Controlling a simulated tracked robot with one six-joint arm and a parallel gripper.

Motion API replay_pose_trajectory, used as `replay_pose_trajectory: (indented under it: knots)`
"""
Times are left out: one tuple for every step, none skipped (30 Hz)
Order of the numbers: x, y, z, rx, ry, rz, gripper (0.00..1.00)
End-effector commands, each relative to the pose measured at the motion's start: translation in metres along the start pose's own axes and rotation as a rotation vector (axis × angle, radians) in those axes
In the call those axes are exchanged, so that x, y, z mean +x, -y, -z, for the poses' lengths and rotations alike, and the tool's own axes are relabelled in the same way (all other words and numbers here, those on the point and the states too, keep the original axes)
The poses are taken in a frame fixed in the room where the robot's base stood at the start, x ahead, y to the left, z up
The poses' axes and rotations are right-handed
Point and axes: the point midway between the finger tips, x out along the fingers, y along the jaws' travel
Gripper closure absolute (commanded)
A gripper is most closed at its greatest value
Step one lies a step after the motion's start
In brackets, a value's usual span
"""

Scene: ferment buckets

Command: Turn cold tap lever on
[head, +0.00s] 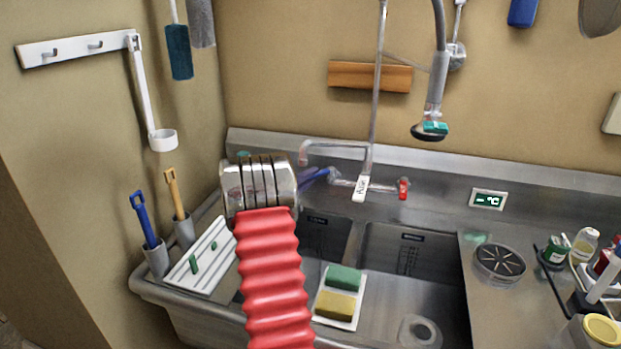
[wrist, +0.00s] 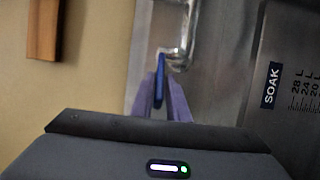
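The blue cold tap lever (head: 322,172) sits at the left end of the wall tap (head: 345,183) behind the sink, partly hidden by my gripper. In the wrist view the blue lever (wrist: 159,82) reaches down between the two purple fingers of my gripper (wrist: 160,92). The fingers are close on either side of it; I cannot tell whether they touch it. In the head view my gripper (head: 306,184) reaches toward the lever from the left, behind my wrist housing. The red hot lever (head: 403,188) is at the tap's right end.
A double steel sink (head: 360,228) lies below the tap. A white tray with green and yellow sponges (head: 333,318) is at the front. A spray hose (head: 437,85) hangs above on the right. A ribbed white board (head: 203,258) stands left. Bottles crowd the right counter.

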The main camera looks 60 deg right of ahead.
Motion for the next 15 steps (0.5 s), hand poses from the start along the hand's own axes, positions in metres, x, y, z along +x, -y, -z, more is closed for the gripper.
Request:
replay_pose_trajectory:
  knots:
    - [-0.0002, -0.0001, 0.0001, 0.000, 0.000, 0.000, 0.89]
    - [-0.0002, -0.0001, 0.0001, 0.000, 0.000, 0.000, 0.92]
    - [-0.0002, 0.0000, 0.0002, 0.000, 0.000, 0.000, 0.94]
    - [-0.0003, 0.0001, 0.0002, 0.000, 0.000, 0.000, 0.96]
    - [-0.0003, 0.0002, 0.0002, 0.000, 0.000, 0.000, 0.99]
    - [-0.0003, 0.0003, 0.0002, 0.000, 0.000, 0.001, 1.00]
    - [-0.0004, 0.0004, 0.0002, 0.000, 0.000, 0.001, 1.00]
    - [-0.0004, 0.0005, 0.0002, 0.000, 0.000, 0.001, 1.00]
    - [-0.0004, 0.0006, 0.0002, 0.000, -0.001, 0.001, 1.00]
    - [-0.0005, 0.0007, 0.0003, -0.001, -0.001, 0.001, 1.00]
    - [-0.0005, 0.0008, 0.0002, -0.001, -0.001, 0.001, 1.00]
    - [-0.0005, 0.0009, 0.0003, -0.001, -0.001, 0.001, 1.00]
    - [-0.0006, 0.0010, 0.0003, -0.001, -0.001, 0.002, 1.00]
    - [-0.0006, 0.0011, 0.0003, -0.001, -0.001, 0.002, 1.00]
    - [-0.0006, 0.0012, 0.0003, -0.001, -0.001, 0.002, 1.00]
